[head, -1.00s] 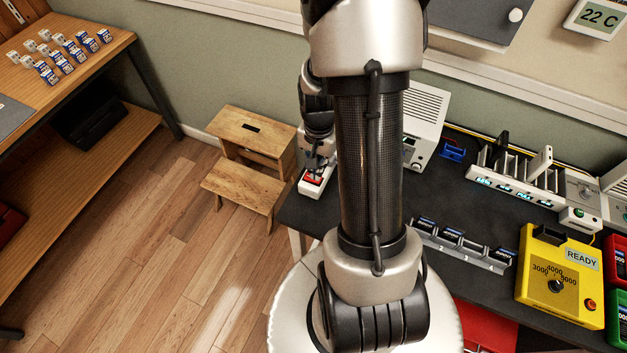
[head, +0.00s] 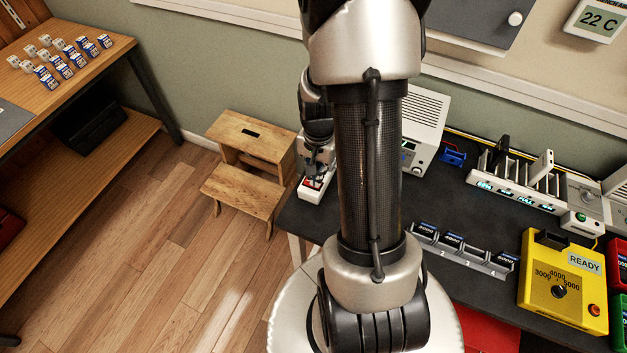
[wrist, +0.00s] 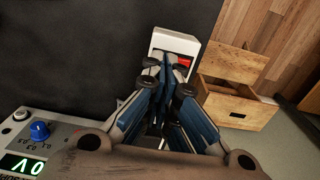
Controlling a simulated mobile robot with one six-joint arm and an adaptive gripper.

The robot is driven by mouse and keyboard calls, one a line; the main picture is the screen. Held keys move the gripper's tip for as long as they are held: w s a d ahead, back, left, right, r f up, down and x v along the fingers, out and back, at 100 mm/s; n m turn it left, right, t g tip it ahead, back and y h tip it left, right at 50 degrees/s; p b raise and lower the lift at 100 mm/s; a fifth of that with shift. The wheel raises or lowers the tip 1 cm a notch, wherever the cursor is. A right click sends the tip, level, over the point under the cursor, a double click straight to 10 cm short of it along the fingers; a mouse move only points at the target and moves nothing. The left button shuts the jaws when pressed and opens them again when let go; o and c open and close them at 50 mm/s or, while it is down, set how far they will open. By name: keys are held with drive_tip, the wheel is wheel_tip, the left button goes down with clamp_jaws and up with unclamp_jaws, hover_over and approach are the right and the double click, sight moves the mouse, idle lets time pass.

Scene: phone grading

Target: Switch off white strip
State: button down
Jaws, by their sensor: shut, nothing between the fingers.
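The white strip (head: 308,195) lies at the left end of the dark bench top, with a red switch (head: 309,183) on it. In the wrist view the strip (wrist: 175,40) shows beyond the fingers, and part of its red switch (wrist: 184,61) shows at their right. My gripper (head: 314,177) is shut and empty. Its fingertips (wrist: 167,60) are over the strip at the switch and hide part of it. I cannot tell whether they touch the switch or which way it is tipped.
A wooden step stool (head: 250,140) stands on the floor left of the bench. A white bench device (head: 425,125) is right of the strip; a device with a blue knob (wrist: 40,130) shows in the wrist view. A battery tray (head: 465,252) and yellow tester (head: 562,285) are further right.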

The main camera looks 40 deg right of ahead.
drive_tip(key=shift+f, duration=0.2)
idle(0.5)
drive_tip(key=shift+f+b, duration=0.85)
drive_tip(key=shift+f, duration=0.05)
drive_tip(key=shift+r+p, duration=2.85)
drive_tip(key=shift+r, duration=0.7)
